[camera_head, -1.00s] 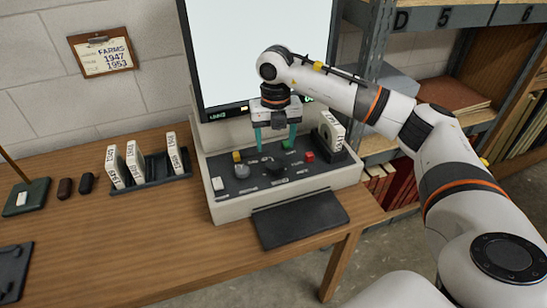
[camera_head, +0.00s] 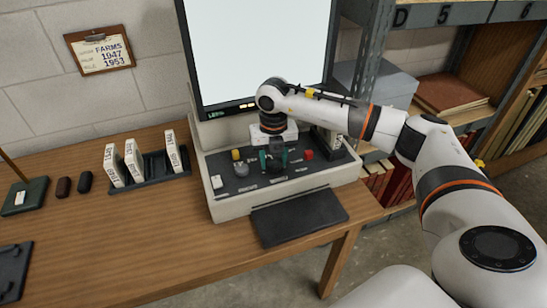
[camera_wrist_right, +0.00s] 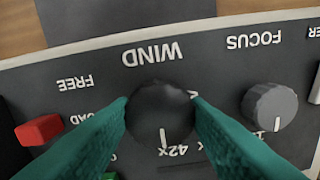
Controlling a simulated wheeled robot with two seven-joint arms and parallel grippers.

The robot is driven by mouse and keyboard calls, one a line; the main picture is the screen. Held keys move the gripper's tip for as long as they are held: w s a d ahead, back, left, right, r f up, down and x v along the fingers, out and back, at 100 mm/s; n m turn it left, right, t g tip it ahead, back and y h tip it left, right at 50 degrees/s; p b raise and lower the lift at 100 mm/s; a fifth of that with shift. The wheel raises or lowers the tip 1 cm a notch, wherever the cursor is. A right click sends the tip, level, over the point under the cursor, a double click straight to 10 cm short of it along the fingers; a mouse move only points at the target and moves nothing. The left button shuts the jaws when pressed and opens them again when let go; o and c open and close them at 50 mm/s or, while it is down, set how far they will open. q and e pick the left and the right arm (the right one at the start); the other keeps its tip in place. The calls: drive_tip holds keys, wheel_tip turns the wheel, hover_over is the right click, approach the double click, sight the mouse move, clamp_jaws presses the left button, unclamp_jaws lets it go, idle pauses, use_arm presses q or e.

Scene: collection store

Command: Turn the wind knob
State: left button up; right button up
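The wind knob (camera_wrist_right: 160,112) is a round black knob with a white mark near its lower edge in the right wrist view, beside the upside-down WIND label (camera_wrist_right: 152,54). In the head view it sits mid-panel on the reader's dark control panel (camera_head: 235,187), mostly hidden by my right gripper (camera_head: 274,160). The gripper's teal fingers reach down to the panel. In the right wrist view the gripper (camera_wrist_right: 160,100) has one fingertip against each side of the knob, with no clear gap. My left gripper is not in view.
A grey focus knob (camera_wrist_right: 270,106) and a red button (camera_wrist_right: 40,130) flank the wind knob. The lit screen (camera_head: 258,50) stands behind the panel. A rack of white boxes (camera_head: 150,172) is on the table at left. A metal shelf (camera_head: 372,50) stands at right.

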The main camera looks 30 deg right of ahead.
drive_tip(key=shift+c, duration=1.2)
drive_tip(key=shift+m, duration=0.3)
drive_tip(key=m+p, duration=0.1)
drive_tip(key=m, duration=0.3)
drive_tip(key=m+p, duration=0.1)
drive_tip(key=m, duration=0.6)
drive_tip(key=shift+w, duration=0.1)
drive_tip(key=o, duration=1)
